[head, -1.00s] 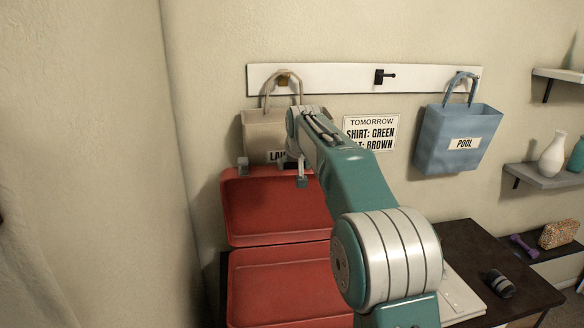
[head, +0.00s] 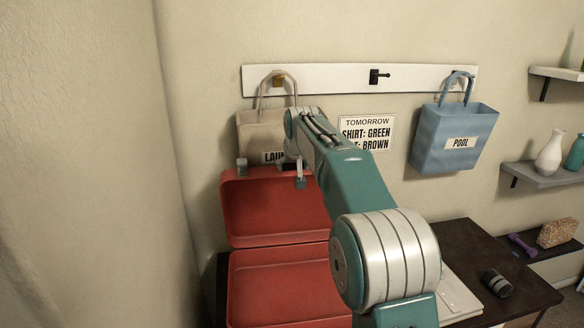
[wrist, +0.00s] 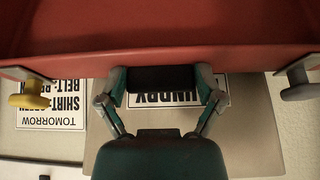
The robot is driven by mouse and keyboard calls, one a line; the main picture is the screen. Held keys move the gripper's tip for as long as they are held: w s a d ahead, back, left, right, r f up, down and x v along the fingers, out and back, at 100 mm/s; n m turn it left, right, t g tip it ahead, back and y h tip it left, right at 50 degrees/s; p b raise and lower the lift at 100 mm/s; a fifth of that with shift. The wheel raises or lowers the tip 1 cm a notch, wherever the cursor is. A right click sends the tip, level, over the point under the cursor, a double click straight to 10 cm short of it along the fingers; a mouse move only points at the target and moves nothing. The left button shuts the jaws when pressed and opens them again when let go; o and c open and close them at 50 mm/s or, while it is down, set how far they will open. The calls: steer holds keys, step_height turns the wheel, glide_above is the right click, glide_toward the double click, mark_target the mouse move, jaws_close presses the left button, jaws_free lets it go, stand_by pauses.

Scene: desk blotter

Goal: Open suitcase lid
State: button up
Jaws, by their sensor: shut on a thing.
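The red suitcase stands open, its lid (head: 270,205) raised steeply at the back and its base (head: 285,285) flat in front. The base looks empty where it shows; my arm covers the right side of both. My gripper (head: 301,181) is at the lid's top edge, partly hidden by my arm. In the wrist view, my gripper (wrist: 162,84) is shut on the black handle (wrist: 160,77) at the lid's edge (wrist: 160,58). A yellow knob (wrist: 30,96) and a grey knob (wrist: 301,88) sit on either side.
A beige laundry bag (head: 257,132) hangs close behind the lid. A blue POOL bag (head: 455,135) and a sign (head: 366,133) are farther right. The dark table (head: 480,255) holds a small dark cylinder (head: 497,283). A wall (head: 100,160) rises at left.

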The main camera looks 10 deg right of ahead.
steer(key=o, duration=1.1)
steer(key=shift+c, duration=0.2)
steer(key=v, duration=1.1)
steer(key=shift+s+r, duration=0.25)
steer(key=shift+s, duration=0.05)
